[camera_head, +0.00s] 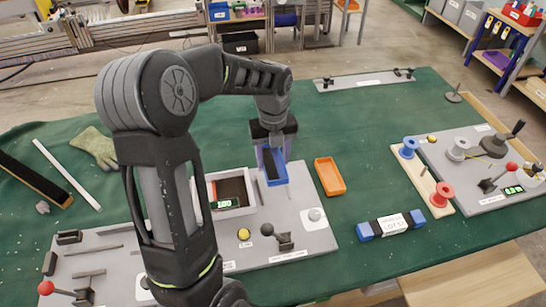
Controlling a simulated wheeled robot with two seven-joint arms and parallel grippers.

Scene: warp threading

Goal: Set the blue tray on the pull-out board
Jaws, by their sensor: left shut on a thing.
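The small blue tray (275,181) is at the middle of the camera_head view, at the fingers of my left gripper (272,152). My left gripper points down and is shut on the tray, which looks slightly turned. The tray is over or at the back edge of the grey fixture plate; I cannot tell whether it touches. A pale wooden board (472,277) juts out at the table's front right, and its top looks bare. It appears to be the pull-out board. My right gripper is not in view.
An orange tray (329,176) lies just right of the blue one. A blue-ended block with a label (391,225) lies near the front edge. Spools stand on a wooden strip (424,180) at right. The green cloth (350,120) behind is mostly clear.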

